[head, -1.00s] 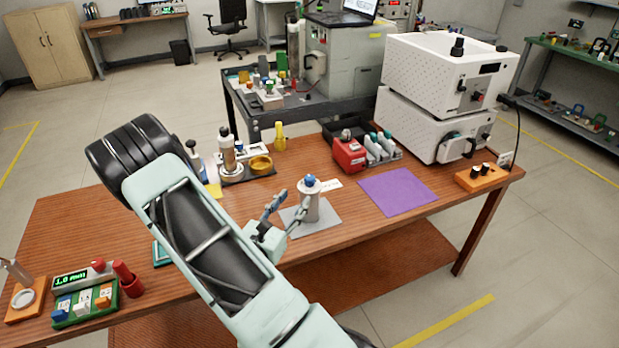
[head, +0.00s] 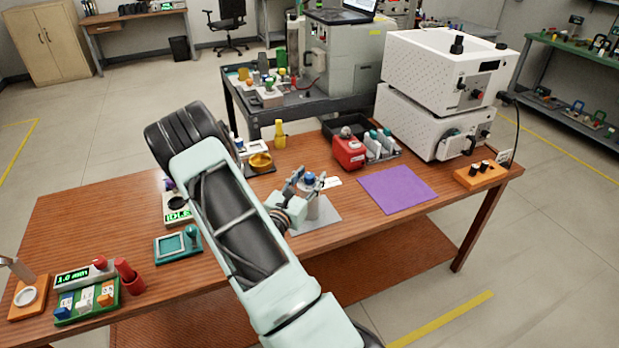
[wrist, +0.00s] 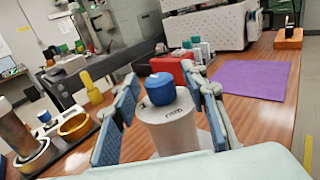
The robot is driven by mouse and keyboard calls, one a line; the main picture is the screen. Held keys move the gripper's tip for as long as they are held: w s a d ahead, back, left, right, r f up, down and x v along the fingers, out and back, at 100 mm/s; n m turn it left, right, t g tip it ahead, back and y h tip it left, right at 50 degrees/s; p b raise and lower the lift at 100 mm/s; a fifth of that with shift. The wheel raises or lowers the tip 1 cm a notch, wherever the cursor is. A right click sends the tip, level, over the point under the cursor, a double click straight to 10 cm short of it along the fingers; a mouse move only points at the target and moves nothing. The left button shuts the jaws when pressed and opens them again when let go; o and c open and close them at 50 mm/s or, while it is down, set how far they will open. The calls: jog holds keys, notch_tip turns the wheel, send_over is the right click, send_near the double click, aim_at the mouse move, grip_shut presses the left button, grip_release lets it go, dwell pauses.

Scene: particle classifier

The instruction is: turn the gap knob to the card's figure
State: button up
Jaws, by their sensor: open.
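A blue knob (head: 309,178) tops an upright pale cylinder (head: 313,207) on a grey mat (head: 328,221). In the wrist view the knob (wrist: 160,88) is in the middle, above small dark markings on the cylinder (wrist: 172,128) that I cannot read. My gripper (head: 304,180) is open and comes in from the left. In the wrist view its blue-padded fingers (wrist: 163,83) stand on either side of the knob and cylinder top, with gaps showing. A small white card (head: 331,182) lies behind the cylinder; its figure is unreadable.
A purple mat (head: 398,190) lies bare to the right. A red box (head: 348,152) and bottles stand behind. A yellow bowl (head: 261,161) and a yellow bottle (head: 280,134) stand back left. A teal-framed tray (head: 176,247) sits at left.

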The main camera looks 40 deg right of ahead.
jog(key=shift+c, duration=0.5)
grip_shut()
jog(key=shift+w+f+m+g+h+b, duration=0.1)
jog(key=shift+m+g+h+b, duration=0.2)
jog(key=shift+g+b, duration=0.1)
jog(key=shift+m+g+h+b, duration=0.4)
jog(key=shift+m+g, duration=0.3)
jog(key=shift+g, duration=0.3)
jog(key=shift+o, duration=0.5)
grip_release()
